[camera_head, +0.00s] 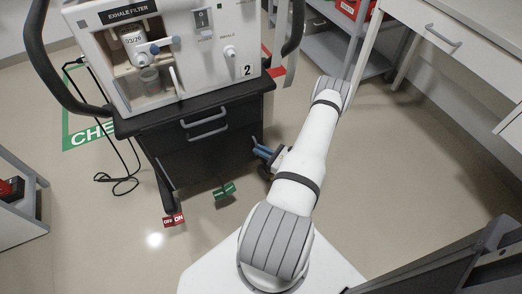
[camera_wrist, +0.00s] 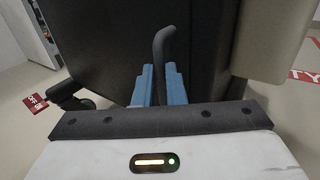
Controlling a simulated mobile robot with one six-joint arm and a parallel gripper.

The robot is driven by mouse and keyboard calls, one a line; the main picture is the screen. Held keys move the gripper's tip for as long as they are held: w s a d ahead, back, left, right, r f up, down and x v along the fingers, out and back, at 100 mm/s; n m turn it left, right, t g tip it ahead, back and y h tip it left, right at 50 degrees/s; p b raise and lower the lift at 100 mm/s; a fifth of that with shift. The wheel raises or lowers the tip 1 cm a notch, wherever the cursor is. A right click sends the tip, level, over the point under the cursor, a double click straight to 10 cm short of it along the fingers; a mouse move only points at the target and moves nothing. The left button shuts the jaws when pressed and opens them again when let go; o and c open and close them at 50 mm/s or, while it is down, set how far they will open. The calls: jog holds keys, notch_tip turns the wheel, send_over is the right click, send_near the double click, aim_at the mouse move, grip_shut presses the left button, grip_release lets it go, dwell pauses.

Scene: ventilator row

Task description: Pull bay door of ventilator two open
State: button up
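Ventilator two (camera_head: 190,45) is a white unit marked "2" on a dark cart in the head view. The cart's dark lower bay door (camera_head: 195,165) faces me and looks closed. In the wrist view, a dark, curved door handle (camera_wrist: 161,42) rises from between my gripper's two blue fingers. My gripper (camera_wrist: 160,72) has its fingers close together, one on each side of the handle, and looks shut on it. The handle's lower part is partly hidden between the fingers. In the head view, my gripper (camera_head: 263,152) is at the cart's right front side.
A drawer handle (camera_head: 205,123) is above the door. A red off/on tag (camera_head: 174,220) and a green tag (camera_head: 225,191) are low in front of the cart. A cable (camera_head: 120,183) lies on the left floor. A white desk (camera_head: 450,45) stands at right; floor between is clear.

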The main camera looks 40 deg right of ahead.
grip_shut()
